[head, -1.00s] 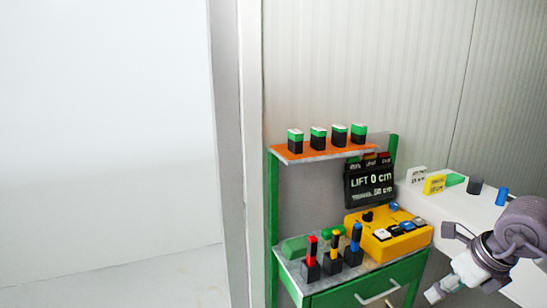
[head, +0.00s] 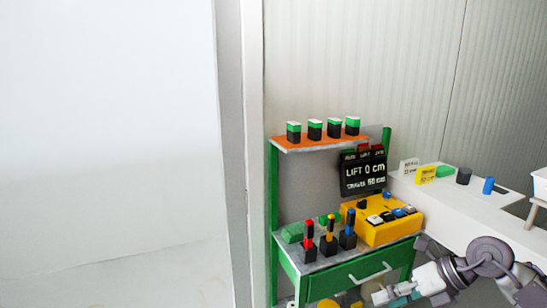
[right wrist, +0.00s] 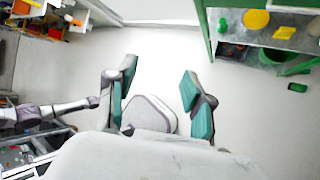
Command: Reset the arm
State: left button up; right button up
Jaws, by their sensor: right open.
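My right gripper (head: 384,297) is low at the bottom right of the head view, in front of the green workstation's drawer (head: 362,277). The right wrist view shows the same gripper (right wrist: 158,72) with its two teal-padded fingers apart and nothing between them, above a pale floor. It looks empty and apart from the workstation. My left gripper is not seen in the head view. A white and purple arm link shows at the left of the right wrist view, but no left gripper can be made out.
The workstation holds a yellow button box (head: 380,228), a black sign (head: 362,173) reading "LIFT 0 cm" and three upright levers (head: 328,238). Several green-topped black blocks stand on its orange shelf (head: 300,142). A white table (head: 450,208) stands right. Open floor (right wrist: 240,125) lies below the gripper.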

jog(key=w+a+f+m+t+y, duration=0.1)
jog(key=w+f+m+t+y, duration=0.15)
jog(key=f+m, duration=0.4)
jog(key=w+a+f+m+t+y, duration=0.2)
jog(key=w+f+m+t, duration=0.2)
jog(key=f+m, duration=0.3)
jog(key=s+d+f+m+t+h, duration=0.1)
jog(key=s+d+f+m+h, duration=0.2)
jog(key=f, duration=0.5)
jog(key=s+d+f+m+t+h, duration=0.1)
jog(key=s+f+m+h, duration=0.15)
jog(key=f+m, duration=0.4)
jog(key=s+d+f+m+t+h, duration=0.1)
jog(key=s+d+f+m+h, duration=0.15)
jog(key=f, duration=0.65)
jog(key=s+a+f+m+g+h, duration=0.15)
jog(key=s+f+m+g, duration=0.25)
jog(key=s+f, duration=0.9)
jog(key=s+d+f+m+g+h, duration=0.1)
jog(key=s+f+m+g+h, duration=0.3)
jog(key=s+f, duration=0.9)
jog(key=s+a+r+m+g, duration=0.1)
jog(key=s+a+m+g, duration=0.2)
jog(key=s, duration=1.4)
jog(key=shift+s+a+g+y, duration=0.2)
jog(key=shift+a+g+y, duration=0.15)
jog(key=shift+a+y, duration=0.1)
